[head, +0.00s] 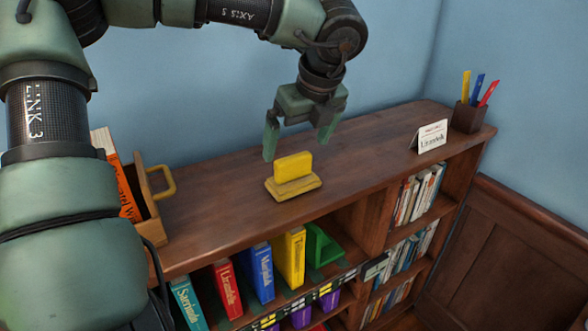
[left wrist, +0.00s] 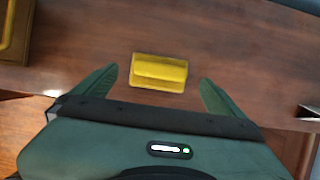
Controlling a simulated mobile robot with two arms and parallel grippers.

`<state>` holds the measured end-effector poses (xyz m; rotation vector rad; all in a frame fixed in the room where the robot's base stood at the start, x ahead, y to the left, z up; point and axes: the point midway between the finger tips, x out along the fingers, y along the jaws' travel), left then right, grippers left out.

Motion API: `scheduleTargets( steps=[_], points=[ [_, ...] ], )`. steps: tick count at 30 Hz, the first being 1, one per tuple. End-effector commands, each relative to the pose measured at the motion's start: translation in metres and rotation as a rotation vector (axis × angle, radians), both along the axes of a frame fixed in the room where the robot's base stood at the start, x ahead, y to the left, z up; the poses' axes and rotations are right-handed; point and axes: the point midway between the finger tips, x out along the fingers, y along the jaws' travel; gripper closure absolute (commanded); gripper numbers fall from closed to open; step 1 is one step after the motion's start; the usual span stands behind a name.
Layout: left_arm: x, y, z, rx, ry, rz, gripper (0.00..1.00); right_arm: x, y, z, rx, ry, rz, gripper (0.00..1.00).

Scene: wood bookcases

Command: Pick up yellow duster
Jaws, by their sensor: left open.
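The yellow duster (head: 293,178) lies on top of the wooden bookcase (head: 370,160), near the middle, with a raised yellow block on a flatter base. My left gripper (head: 298,145) is above it in the head view, fingers pointing down and apart, with nothing between them. In the left wrist view the duster (left wrist: 159,73) shows between and just beyond the two open fingertips (left wrist: 158,78). The gripper appears apart from the duster. My right gripper is not in view.
A wooden box with a yellow handle (head: 162,182) and books stands at the left of the top. A small sign card (head: 430,137) and a pen holder (head: 469,116) stand at the right. The top around the duster is clear.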

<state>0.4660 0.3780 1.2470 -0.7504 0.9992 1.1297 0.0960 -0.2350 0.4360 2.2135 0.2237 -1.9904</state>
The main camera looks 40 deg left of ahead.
Motion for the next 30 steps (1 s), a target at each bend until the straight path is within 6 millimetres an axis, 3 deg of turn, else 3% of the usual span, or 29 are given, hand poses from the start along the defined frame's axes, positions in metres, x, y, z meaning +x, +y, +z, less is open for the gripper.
scheduleTargets(
  steps=[3,6,12,16,20,27,30],
  points=[
    [0.001,0.005,-0.011,-0.005,0.006,0.001,0.0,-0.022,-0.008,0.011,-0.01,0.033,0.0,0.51],
    [0.003,0.01,-0.024,-0.005,0.008,0.0,0.0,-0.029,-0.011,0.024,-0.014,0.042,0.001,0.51],
    [0.006,0.018,-0.048,-0.004,0.002,0.0,0.0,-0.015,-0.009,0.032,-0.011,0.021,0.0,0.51],
    [0.007,0.019,-0.052,-0.004,-0.001,0.0,0.0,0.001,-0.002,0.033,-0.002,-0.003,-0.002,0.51],
    [0.007,0.019,-0.053,-0.004,-0.001,0.0,0.0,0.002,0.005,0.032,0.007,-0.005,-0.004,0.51],
    [0.007,0.019,-0.052,-0.004,-0.001,0.0,0.67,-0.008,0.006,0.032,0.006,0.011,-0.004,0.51],
    [0.007,0.02,-0.052,-0.004,-0.001,0.0,0.68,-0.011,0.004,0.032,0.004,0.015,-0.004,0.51]
  ],
)
